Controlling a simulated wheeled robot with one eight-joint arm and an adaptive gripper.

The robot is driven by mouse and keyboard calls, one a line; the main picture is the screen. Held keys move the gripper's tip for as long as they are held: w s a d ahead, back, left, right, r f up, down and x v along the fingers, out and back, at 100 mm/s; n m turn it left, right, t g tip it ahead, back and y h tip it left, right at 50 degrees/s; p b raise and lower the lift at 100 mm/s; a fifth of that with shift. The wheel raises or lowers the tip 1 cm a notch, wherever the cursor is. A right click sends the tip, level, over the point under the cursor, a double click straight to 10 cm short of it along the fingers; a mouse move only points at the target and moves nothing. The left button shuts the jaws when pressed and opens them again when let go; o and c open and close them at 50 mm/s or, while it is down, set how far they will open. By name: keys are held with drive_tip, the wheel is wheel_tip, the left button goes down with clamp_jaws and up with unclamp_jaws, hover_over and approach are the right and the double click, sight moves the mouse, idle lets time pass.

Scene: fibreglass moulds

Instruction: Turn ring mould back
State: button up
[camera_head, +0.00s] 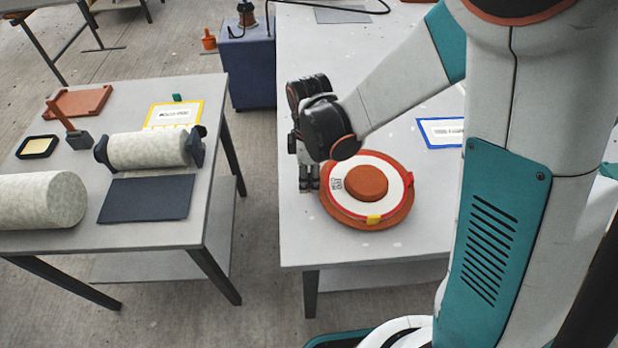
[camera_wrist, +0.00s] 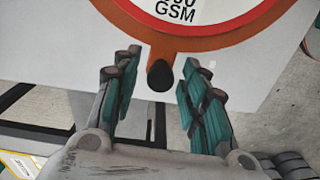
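The ring mould (camera_head: 398,214) is an orange-red disc lying flat near the front left of the right-hand table. A white printed ring with a red edge lies on it around a raised orange centre (camera_head: 366,183), with a yellow tab (camera_head: 374,219) at the front. In the wrist view, the mould's orange rim (camera_wrist: 215,43) carries a short dark peg (camera_wrist: 160,75) pointing toward me. My gripper (camera_head: 309,186) is at the mould's left edge, fingers pointing down. In the wrist view it is open, one finger each side of the peg, with gaps showing on both sides.
A blue-framed card (camera_head: 440,132) lies behind the mould to the right. The left table holds a fabric roll on a stand (camera_head: 148,150), a larger roll (camera_head: 40,200), a dark mat (camera_head: 146,199) and a yellow-framed card (camera_head: 173,113). Floor separates the tables.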

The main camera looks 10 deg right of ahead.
drive_tip(key=shift+f, duration=0.35)
drive_tip(key=shift+c, duration=0.6)
clamp_jaws()
drive_tip(key=shift+s, duration=0.15)
